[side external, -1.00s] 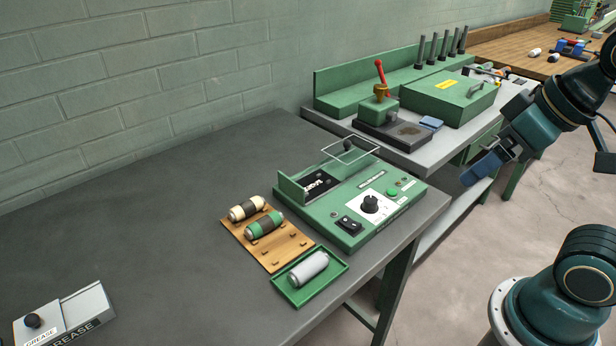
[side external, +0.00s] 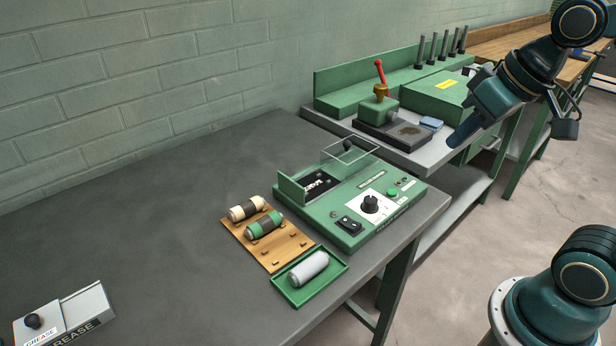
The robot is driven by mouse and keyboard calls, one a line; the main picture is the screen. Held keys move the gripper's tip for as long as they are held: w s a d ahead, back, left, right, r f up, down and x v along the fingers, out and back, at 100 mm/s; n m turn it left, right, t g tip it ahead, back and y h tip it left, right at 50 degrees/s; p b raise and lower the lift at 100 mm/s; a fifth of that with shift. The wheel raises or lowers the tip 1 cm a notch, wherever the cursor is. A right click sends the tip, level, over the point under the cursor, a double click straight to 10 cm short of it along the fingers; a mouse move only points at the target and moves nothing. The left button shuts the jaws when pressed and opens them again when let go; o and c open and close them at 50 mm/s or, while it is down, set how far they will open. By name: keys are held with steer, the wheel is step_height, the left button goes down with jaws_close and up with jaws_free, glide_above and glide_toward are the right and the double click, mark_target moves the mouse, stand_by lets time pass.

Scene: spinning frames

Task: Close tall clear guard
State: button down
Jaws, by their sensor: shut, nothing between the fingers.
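The clear guard (side external: 349,157) is a see-through box with pale edges and a dark round knob. It stands raised at the back of the green machine (side external: 345,235), which has a black dial, a green button and a black switch on top. The dark recess (side external: 318,184) in front of the guard is uncovered. My gripper (side external: 455,141) is shut and empty. It hangs in the air to the right of the guard, well apart from it, in front of the back bench.
A wooden rack (side external: 285,249) with two rollers and a green tray (side external: 325,284) with a grey cylinder lie left of the machine. A grease box (side external: 65,318) sits at the front left. A red-handled fixture (side external: 380,100) and a green case (side external: 435,98) stand behind.

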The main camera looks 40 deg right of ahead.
steer(key=w+d+f+m+y, duration=0.1)
steer(key=w+d+f+m, duration=0.1)
steer(key=w+d, duration=0.5)
steer(key=w+d+f+m+y, duration=0.1)
steer(key=w+d+f, duration=0.2)
steer(key=w+d, duration=0.5)
steer(key=w, duration=0.5)
steer(key=shift+d+f+m, duration=0.15)
steer(key=shift+f+m, duration=0.1)
steer(key=shift+m, duration=0.15)
glide_toward(360, 151)
steer(key=w+f, duration=0.1)
steer(key=w+d+f, duration=0.1)
steer(key=shift+w+d+f, duration=0.3)
steer(key=shift+w+f, duration=0.05)
steer(key=shift+w+a+f, duration=0.2)
steer(key=shift+w+a, duration=0.05)
steer(key=shift+a, duration=0.2)
steer(key=shift+w+a+f, duration=0.15)
steer(key=shift+w+a, duration=0.1)
steer(key=shift+a, duration=0.15)
steer(key=shift+w+a+f, duration=0.15)
steer(key=shift+w+a, duration=0.1)
steer(key=shift+a, duration=0.2)
steer(key=shift+w+a+f, duration=0.1)
steer(key=shift+w+a, duration=0.1)
steer(key=shift+a, duration=0.2)
